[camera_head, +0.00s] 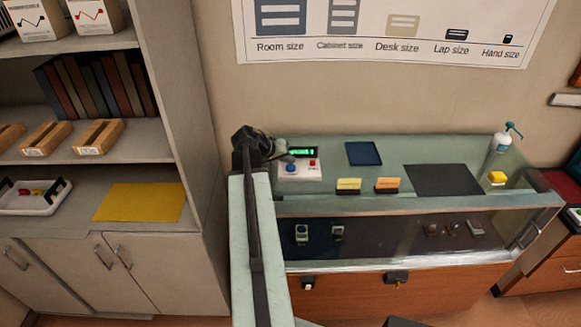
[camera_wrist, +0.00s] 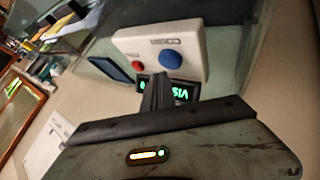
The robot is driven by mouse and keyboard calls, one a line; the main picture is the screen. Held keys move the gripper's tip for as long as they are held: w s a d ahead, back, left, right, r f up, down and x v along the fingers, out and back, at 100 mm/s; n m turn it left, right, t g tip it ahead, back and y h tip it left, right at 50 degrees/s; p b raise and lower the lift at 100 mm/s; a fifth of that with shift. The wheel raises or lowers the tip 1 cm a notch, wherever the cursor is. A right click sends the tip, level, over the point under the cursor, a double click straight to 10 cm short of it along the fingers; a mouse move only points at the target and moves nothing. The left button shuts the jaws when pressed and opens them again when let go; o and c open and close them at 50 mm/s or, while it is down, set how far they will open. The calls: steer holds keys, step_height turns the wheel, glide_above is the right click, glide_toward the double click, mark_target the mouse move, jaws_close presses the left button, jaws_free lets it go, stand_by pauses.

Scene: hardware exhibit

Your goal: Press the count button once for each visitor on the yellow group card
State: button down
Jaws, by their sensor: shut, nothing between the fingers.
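A white counter box (camera_head: 299,173) sits at the left end of the glass case top. It has a blue button (camera_head: 291,168), a red button (camera_head: 313,162) and a green-lit display (camera_head: 302,152). Which button is the count button I cannot read. The wrist view shows the box (camera_wrist: 190,42), the blue button (camera_wrist: 171,60) and the red button (camera_wrist: 138,65). My gripper (camera_wrist: 157,92) is shut and empty, in front of the display, which it partly hides; contact with a button is not visible. A yellow card (camera_head: 348,184) stands at the front edge; its writing is too small to read.
An orange card (camera_head: 387,184) stands right of the yellow one. A blue pad (camera_head: 363,153), a dark mat (camera_head: 443,180), a yellow block (camera_head: 496,178) and a pump bottle (camera_head: 503,140) are further right. A shelf unit (camera_head: 188,120) stands left.

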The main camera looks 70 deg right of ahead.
mark_target(288, 168)
steer(key=shift+f, duration=0.15)
stand_by(0.4)
steer(key=shift+f+b, duration=0.25)
steer(key=shift+b, duration=0.15)
steer(key=shift+f+b, duration=0.45)
stand_by(0.4)
stand_by(0.4)
steer(key=shift+r+p, duration=0.9)
step_height(288, 168, up, 5)
steer(key=p, duration=0.5)
steer(key=shift+r, duration=0.1)
stand_by(2.0)
